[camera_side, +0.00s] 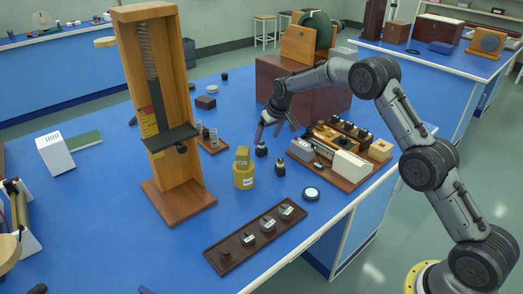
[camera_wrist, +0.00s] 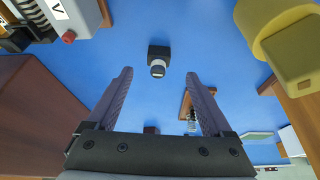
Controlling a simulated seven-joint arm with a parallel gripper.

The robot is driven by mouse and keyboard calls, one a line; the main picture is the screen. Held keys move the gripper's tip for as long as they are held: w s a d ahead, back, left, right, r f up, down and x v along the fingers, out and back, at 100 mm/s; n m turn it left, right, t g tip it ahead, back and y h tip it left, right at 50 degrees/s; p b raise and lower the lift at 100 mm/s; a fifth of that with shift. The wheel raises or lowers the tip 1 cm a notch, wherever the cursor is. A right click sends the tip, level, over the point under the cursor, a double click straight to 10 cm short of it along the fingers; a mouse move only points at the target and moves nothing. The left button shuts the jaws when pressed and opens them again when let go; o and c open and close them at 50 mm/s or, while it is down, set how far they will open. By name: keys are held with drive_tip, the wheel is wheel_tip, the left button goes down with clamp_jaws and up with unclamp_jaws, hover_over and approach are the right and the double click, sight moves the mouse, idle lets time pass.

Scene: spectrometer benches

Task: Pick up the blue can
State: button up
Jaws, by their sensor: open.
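I see no clearly blue can in either view. The can-shaped thing I can make out is a yellow can (camera_side: 243,180) with a pale label, standing on the blue bench with a yellow block (camera_side: 242,155) on top. Yellow shapes (camera_wrist: 275,20) also show at the upper right of the wrist view. My gripper (camera_wrist: 158,78) is open and empty, its two fingers apart. A small dark block with a round pale end (camera_wrist: 158,62) lies just beyond the fingertips, between their lines. In the side view my gripper (camera_side: 272,130) is above the bench, close to a small black piece (camera_side: 261,150).
A tall wooden stand with a spring (camera_side: 163,110) rises at the left. A brown tray (camera_side: 222,262) of weights lies in front. A wooden instrument board (camera_side: 375,180) is right of my gripper, and a large brown box (camera_side: 275,85) behind it. Bare blue bench shows front left.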

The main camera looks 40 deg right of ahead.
sight(263, 149)
drive_tip(key=shift+x, duration=3.75)
drive_tip(key=shift+w+d, duration=0.15)
drive_tip(key=shift+w, duration=0.05)
clamp_jaws()
